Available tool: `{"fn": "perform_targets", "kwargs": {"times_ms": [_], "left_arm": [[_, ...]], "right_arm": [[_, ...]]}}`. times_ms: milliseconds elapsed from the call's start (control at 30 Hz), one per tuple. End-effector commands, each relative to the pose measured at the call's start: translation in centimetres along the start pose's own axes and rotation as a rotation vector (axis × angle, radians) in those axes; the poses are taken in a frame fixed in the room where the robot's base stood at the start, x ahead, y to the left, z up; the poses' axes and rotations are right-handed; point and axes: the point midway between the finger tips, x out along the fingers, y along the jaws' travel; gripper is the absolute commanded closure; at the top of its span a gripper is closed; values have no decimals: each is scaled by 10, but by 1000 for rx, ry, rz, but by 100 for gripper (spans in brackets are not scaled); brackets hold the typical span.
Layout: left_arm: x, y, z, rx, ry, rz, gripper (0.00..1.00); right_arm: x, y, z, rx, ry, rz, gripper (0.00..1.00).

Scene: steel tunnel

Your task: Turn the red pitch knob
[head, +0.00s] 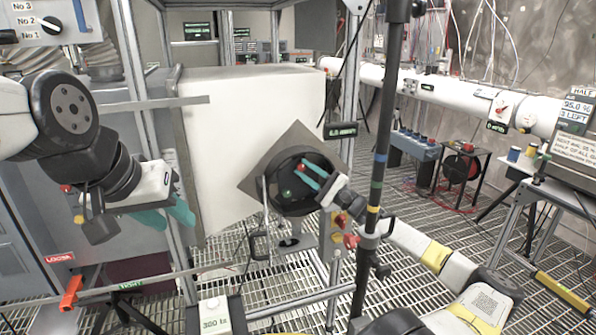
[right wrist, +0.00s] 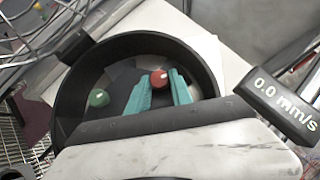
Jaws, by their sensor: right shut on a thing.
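The red knob (head: 301,167) sits inside a round black bowl-shaped housing (head: 274,206) on a tilted square plate. My right gripper (head: 305,173) reaches into the housing from the right, and its teal fingers are shut on the red knob. In the right wrist view the red knob (right wrist: 159,78) shows between the teal fingertips (right wrist: 160,82). A green knob (head: 286,194) sits apart from the fingers, lower left in the housing; it also shows in the right wrist view (right wrist: 98,97). My left gripper (head: 180,220) hangs empty at the left, its teal fingers apart.
A small display (head: 340,130) stands by the plate and reads 0.0 mm/s in the right wrist view (right wrist: 283,99). A black upright post (head: 384,130) stands close to my right arm. A large white box (head: 235,120) is behind the housing. Grated floor (head: 430,225) lies open at right.

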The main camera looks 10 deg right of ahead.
Motion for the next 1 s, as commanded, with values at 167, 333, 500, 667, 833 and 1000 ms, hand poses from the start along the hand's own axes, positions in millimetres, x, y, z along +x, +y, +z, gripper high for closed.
{"fn": "perform_targets", "kwargs": {"times_ms": [167,333,500,667,833,1000], "left_arm": [[0,0,0,0,0,0,64],[0,0,0,0,0,0,64],[0,0,0,0,0,0,64],[0,0,0,0,0,0,64],[0,0,0,0,0,0,64],[0,0,0,0,0,0,64]], "right_arm": [[0,2,0,9,0,-6,100],[0,2,0,9,0,-6,100],[0,2,0,9,0,-6,62],[0,1,0,8,0,-6,52],[0,1,0,8,0,-6,52],[-12,0,-1,7,2,-7,52]]}}
